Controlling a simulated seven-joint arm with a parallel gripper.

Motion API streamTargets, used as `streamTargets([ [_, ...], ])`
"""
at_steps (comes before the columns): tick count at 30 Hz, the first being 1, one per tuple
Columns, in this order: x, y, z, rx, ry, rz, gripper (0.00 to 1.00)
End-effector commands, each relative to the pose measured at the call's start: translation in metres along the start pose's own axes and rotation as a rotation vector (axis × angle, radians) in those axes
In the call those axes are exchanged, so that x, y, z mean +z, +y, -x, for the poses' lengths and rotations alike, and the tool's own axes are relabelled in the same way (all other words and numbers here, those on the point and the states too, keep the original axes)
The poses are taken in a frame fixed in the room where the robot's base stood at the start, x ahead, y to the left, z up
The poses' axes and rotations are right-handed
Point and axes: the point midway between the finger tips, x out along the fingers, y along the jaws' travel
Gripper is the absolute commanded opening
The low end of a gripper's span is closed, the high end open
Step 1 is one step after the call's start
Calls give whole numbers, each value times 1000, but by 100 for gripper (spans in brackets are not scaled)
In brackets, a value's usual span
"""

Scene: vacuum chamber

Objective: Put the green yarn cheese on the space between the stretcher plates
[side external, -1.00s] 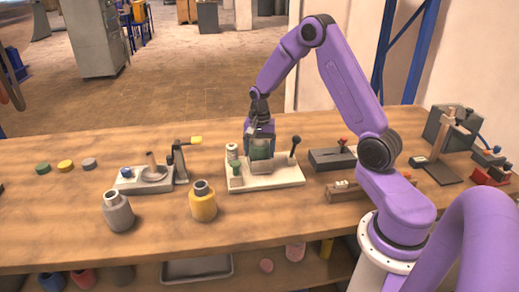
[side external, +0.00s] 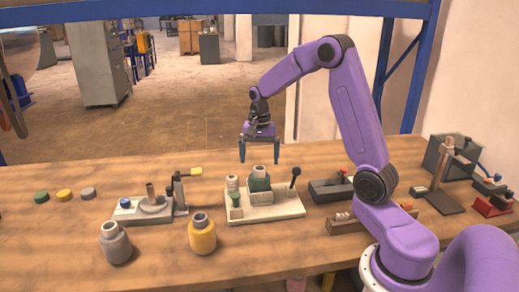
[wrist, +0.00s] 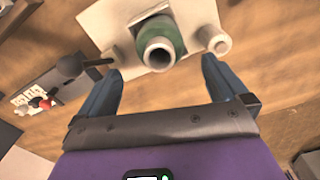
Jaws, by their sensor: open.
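The green yarn cheese (side external: 259,181), a green body with a pale tube top, stands upright in the grey holder on a cream base plate (side external: 285,210). It also shows from above in the wrist view (wrist: 157,48). The grey block walls (side external: 260,197) around its lower part are probably the stretcher plates; its lower end is hidden. My gripper (side external: 260,160) is open and empty above the yarn cheese, clear of it. In the wrist view its two fingers (wrist: 160,88) are spread wide, with the cheese beyond them.
A black-knobbed lever (side external: 295,175) and a small pale spool (side external: 233,182) stand on the same base. A yellow bottle (side external: 202,235) and a grey bottle (side external: 115,244) stand front left. A dark device (side external: 331,189) lies to the right.

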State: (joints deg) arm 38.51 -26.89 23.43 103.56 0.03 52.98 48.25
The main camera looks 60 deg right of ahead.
Motion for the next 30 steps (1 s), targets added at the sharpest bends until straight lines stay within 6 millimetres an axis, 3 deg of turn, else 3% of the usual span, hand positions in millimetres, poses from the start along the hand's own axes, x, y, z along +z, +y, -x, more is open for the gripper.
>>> streamTargets([
  [7, 1, -1, 24, -1, 1, 4, 100],
  [11, 19, -6, 29, -2, 1, 82, 100],
  [14, 51, -13, 33, -4, 2, 227, 100],
  [20, 137, -12, 42, -8, 5, 627, 100],
  [26, 214, 12, 46, -14, 9, 1031, 100],
  [30, 259, 42, 46, -18, 11, 1315, 100],
])
